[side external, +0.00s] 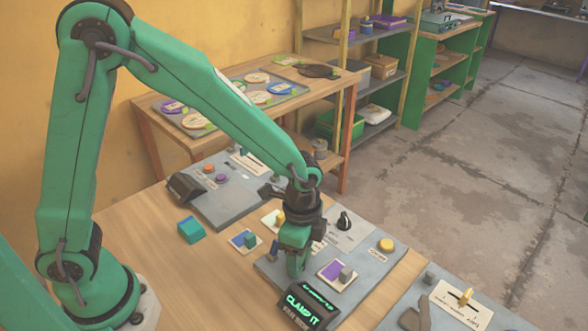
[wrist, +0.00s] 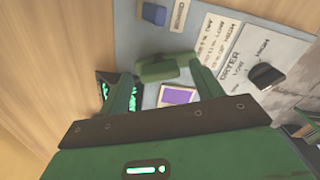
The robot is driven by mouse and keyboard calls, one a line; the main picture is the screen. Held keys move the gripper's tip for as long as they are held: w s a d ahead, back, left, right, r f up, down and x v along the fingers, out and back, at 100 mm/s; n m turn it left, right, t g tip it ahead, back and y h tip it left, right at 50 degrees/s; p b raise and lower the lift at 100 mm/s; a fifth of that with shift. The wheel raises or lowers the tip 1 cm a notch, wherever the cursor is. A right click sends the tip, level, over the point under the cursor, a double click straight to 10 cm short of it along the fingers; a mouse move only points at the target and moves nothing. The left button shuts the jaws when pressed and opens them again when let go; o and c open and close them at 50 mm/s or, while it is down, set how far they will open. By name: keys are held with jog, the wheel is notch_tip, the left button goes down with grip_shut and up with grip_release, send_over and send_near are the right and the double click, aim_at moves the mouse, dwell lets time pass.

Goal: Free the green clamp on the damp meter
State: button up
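The damp meter is a grey panel (side external: 375,262) on the wooden table, with a lit "CLAMP IT" display (side external: 305,306) at its front. The green clamp (wrist: 157,71) is a dark green, rounded bar on that panel in the wrist view. My gripper (side external: 297,268) points down over the panel's left part. In the wrist view its two fingers (wrist: 162,68) stand apart, one on each side of the clamp, with gaps visible. Whether either finger touches it I cannot tell. In the side view my gripper hides most or all of the clamp.
A purple pad with a grey block (side external: 345,274), a black dial (side external: 343,221) and a yellow button (side external: 386,245) are close by. A blue handle (wrist: 153,13) is near the clamp. A teal block (side external: 191,230) lies left. Other panels stand behind (side external: 225,205) and at right (side external: 388,322).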

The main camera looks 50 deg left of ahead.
jog(key=shift+r, duration=0.1)
jog(key=shift+r, duration=3.8)
jog(key=shift+a+r, duration=0.25)
jog(key=shift+r, duration=0.05)
jog(key=s+a+r+n+t, duration=0.2)
jog(key=s+a+r+n, duration=0.3)
jog(key=a, duration=0.3)
jog(key=s+a+r+n+t, duration=0.3)
jog(key=s+a+r+n, duration=0.3)
jog(key=s+a+n, duration=0.1)
jog(key=shift+a+r+n+t, duration=0.3)
jog(key=shift+a+n, duration=0.25)
jog(key=shift+n, duration=0.15)
